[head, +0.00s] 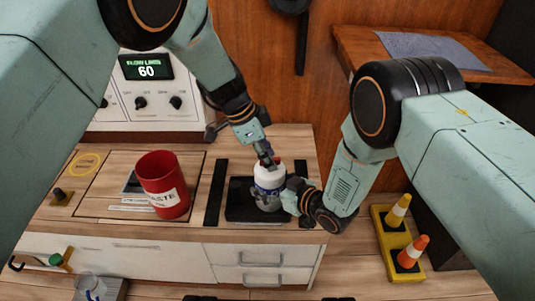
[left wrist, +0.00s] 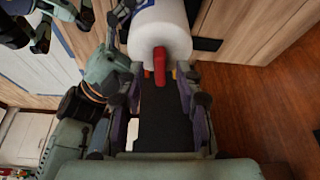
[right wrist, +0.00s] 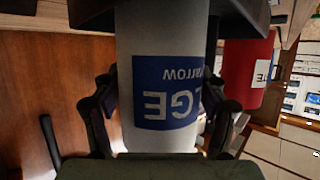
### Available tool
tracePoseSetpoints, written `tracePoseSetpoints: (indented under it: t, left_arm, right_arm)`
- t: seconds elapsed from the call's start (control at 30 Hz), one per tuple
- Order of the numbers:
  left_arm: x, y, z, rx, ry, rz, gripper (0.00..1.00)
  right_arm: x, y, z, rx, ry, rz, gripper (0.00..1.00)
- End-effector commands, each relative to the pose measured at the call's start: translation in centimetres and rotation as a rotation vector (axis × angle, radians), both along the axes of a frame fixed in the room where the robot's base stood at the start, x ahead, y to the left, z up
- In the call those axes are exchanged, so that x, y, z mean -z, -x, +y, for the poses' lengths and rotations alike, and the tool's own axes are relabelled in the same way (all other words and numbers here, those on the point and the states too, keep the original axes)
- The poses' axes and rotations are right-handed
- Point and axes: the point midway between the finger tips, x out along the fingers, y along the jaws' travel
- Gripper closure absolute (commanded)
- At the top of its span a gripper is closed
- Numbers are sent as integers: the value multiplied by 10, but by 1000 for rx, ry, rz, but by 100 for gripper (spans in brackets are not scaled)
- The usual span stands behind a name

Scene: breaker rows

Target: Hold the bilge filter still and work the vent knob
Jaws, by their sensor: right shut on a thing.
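The bilge filter (head: 268,184) is a white upright canister on a black tray on the counter. Its blue label (right wrist: 170,92) reads upside down in the right wrist view. The red vent knob (left wrist: 159,66) sits on the filter's white top. My right gripper (head: 293,196) is shut on the filter's side, and its fingers (right wrist: 160,100) flank the body in the right wrist view. My left gripper (head: 267,158) is above the filter, pointing down at the knob. In the left wrist view its fingers (left wrist: 159,88) are apart on either side of the knob, with gaps visible.
A red waste bin (head: 160,188) stands left of the black tray (head: 238,198). A control panel (head: 147,100) showing 60 stands behind. Orange cones on a yellow base (head: 385,228) are on the floor at right. A wooden shelf (head: 365,50) holds a paper.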

Motion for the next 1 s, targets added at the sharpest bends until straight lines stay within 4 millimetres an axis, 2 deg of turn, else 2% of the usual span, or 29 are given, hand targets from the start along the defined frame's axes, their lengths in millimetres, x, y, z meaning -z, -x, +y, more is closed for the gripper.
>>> tracePoseSetpoints:
  t: [0.27, 0.37, 0.7, 0.8, 1.0]
  left_arm:
    - [-7, 0, 3, -1, 0, -2, 65]
    - [-21, 0, 9, -1, 0, -3, 65]
    - [-84, 3, 34, -1, 1, -3, 65]
    - [-97, 4, 40, 0, 1, -1, 65]
    - [-110, 6, 45, -1, 1, 1, 65]
  right_arm:
    - [-2, -1, 0, 1, -2, -4, 86]
    - [-2, -1, 0, 1, -2, -4, 86]
    - [-2, -1, 0, 1, -2, -4, 86]
    - [-2, -1, 0, 1, -2, -4, 86]
    - [-2, -1, 0, 1, -2, -4, 86]
